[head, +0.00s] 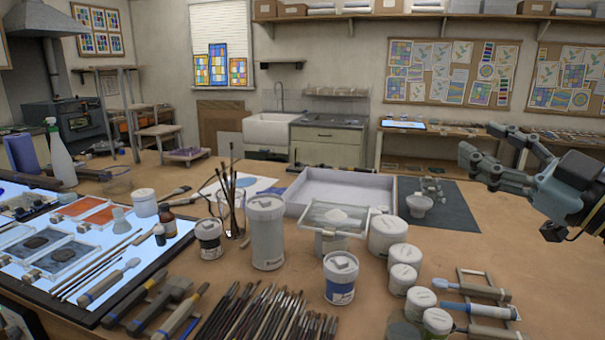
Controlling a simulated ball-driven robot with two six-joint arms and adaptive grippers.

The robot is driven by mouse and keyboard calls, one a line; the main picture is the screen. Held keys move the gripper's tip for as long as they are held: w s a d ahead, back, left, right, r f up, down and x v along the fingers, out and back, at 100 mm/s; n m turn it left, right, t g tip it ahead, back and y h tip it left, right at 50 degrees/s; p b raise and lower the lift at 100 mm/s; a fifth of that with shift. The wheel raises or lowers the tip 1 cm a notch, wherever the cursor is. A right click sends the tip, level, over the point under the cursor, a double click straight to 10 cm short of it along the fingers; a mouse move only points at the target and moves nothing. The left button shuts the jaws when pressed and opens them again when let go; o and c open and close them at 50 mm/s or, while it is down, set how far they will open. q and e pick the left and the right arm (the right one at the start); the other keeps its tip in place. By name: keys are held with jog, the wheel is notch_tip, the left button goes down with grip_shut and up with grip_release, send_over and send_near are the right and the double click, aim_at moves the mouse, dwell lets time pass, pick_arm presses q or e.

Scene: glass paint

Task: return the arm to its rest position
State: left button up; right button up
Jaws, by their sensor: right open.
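My right gripper (478,152) is at the right of the head view, with its arm coming in from the right edge. Its fingers are spread apart and point left, with nothing between them. It hangs above the right part of the wooden worktable (480,255), clear of the things on it. My left gripper does not show in the head view.
A grey tray (335,188), a dark mat (455,212) and a mortar (419,205) lie below and left of the gripper. Jars (388,235), a tall canister (266,235) and several brushes (265,312) crowd the front middle. Bare tabletop lies at right.

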jog(key=s+d+f+m+g+h, duration=0.3)
jog(key=s+d+f+m+h, duration=0.55)
jog(key=f+m+h, duration=0.5)
jog(key=s+a+f+n+g+y, duration=0.1)
jog(key=s+a+f+g, duration=0.4)
jog(key=s, duration=0.5)
jog(key=s+a+f+g+y, duration=0.1)
jog(key=s+a+f+g, duration=0.1)
jog(key=s+f+g, duration=0.55)
jog(key=s+d+f+b, duration=0.15)
jog(key=f+b, duration=0.25)
jog(key=f, duration=0.8)
jog(key=s+a+f+b, duration=0.1)
jog(key=s+f+b, duration=0.15)
jog(key=f, duration=0.95)
jog(key=s+d+f+b, duration=0.1)
jog(key=f+b, duration=0.4)
jog(key=f, duration=0.7)
jog(key=s+f+g+b, duration=0.1)
jog(key=s+f+b, duration=0.3)
jog(key=s+f, duration=0.5)
jog(key=s+d+f+b, duration=0.1)
jog(key=s+f+b, duration=0.4)
jog(key=f, duration=1.2)
jog(key=s, duration=0.4)
jog(key=shift+s+f+g, duration=0.15)
jog(key=shift+s+g, duration=0.05)
jog(key=shift+g, duration=0.15)
